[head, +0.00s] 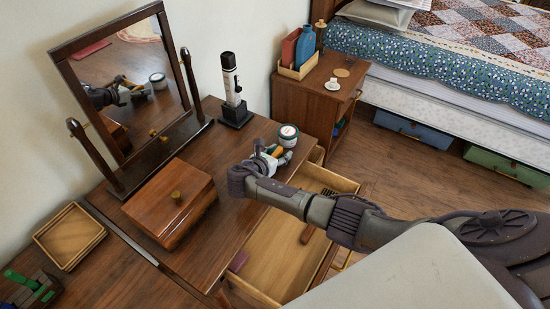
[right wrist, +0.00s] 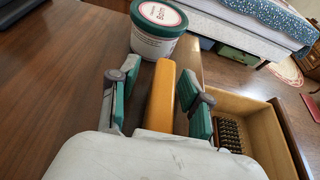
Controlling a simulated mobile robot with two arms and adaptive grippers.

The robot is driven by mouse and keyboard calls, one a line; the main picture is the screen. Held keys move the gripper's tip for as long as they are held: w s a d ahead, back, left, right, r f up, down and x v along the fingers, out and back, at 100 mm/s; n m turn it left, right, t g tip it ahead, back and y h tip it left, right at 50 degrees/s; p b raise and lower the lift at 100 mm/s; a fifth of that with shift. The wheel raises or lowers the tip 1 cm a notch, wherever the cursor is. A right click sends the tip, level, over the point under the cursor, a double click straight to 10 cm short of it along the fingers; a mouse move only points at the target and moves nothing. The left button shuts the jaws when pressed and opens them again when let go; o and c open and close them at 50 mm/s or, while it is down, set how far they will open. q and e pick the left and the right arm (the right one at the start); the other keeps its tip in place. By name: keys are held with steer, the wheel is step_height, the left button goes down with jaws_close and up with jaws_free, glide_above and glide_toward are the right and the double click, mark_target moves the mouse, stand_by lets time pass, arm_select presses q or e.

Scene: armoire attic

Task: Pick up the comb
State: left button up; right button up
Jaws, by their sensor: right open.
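My right gripper (head: 275,150) is over the right edge of the dressing table, close to the jar. In the right wrist view its teal-padded fingers (right wrist: 158,100) are apart. An orange-yellow bar (right wrist: 162,88) shows between them, with a gap on each side; I cannot tell whether it is the comb. A dark bristled piece (right wrist: 229,135) lies in the open drawer (right wrist: 262,138), to the right of the fingers; it also shows in the head view (head: 328,191). It looks like a brush or comb. My left gripper is not in view.
A balm jar (right wrist: 157,30) stands just beyond the fingers. The dressing table (head: 225,150) also holds a wooden box (head: 170,205), a tilting mirror (head: 125,75) and a black-and-white upright device (head: 231,85). The drawer also holds a brown piece (head: 307,233). A nightstand (head: 312,105) stands beyond.

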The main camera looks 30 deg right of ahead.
jaws_close()
